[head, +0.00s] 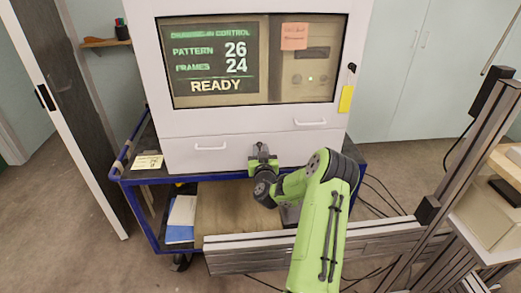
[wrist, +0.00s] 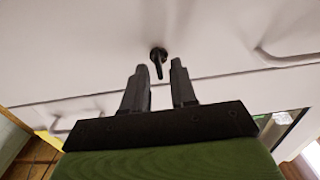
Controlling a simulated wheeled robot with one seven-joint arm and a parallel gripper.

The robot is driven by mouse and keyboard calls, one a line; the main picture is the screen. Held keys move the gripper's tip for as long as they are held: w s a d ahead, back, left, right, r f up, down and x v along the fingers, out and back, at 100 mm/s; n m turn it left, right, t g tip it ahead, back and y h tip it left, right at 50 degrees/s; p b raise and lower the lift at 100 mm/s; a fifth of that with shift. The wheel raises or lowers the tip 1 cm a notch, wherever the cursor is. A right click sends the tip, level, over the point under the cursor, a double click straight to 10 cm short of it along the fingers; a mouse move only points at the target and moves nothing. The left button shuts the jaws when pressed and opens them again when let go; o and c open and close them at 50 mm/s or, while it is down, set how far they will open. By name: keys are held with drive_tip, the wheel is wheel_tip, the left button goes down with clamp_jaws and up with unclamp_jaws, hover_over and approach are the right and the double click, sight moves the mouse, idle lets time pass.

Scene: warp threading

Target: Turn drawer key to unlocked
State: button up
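A small dark key (wrist: 158,62) sits in a round lock on the white cabinet front (wrist: 90,50), just above a panel seam. Its grip hangs almost straight down, leaning slightly. My gripper (wrist: 158,72) is open, with one black finger on each side below the key and clear space between them. The key appears just beyond the fingertips; I see no contact. In the head view my gripper (head: 262,150) is at the cabinet's lower front and hides the key.
The cabinet screen (head: 210,62) reads READY. A yellow tag (head: 346,98) hangs at its right edge. The cabinet stands on a blue cart (head: 128,180) with a note (head: 148,162) on it. A metal rail (head: 375,236) crosses in front, near my arm.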

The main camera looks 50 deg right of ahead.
clamp_jaws()
drive_tip(key=shift+m, duration=0.3)
drive_tip(key=m, duration=0.5)
drive_tip(key=m+p, duration=0.1)
drive_tip(key=m, duration=0.1)
drive_tip(key=shift+s+d, duration=0.1)
drive_tip(key=shift+d, duration=0.15)
drive_tip(key=m, duration=0.5)
drive_tip(key=shift+s+d+f, duration=0.1)
drive_tip(key=shift+f, duration=0.05)
drive_tip(key=m+p, duration=0.1)
drive_tip(key=m, duration=0.4)
drive_tip(key=shift+f, duration=0.2)
drive_tip(key=shift+m, duration=0.3)
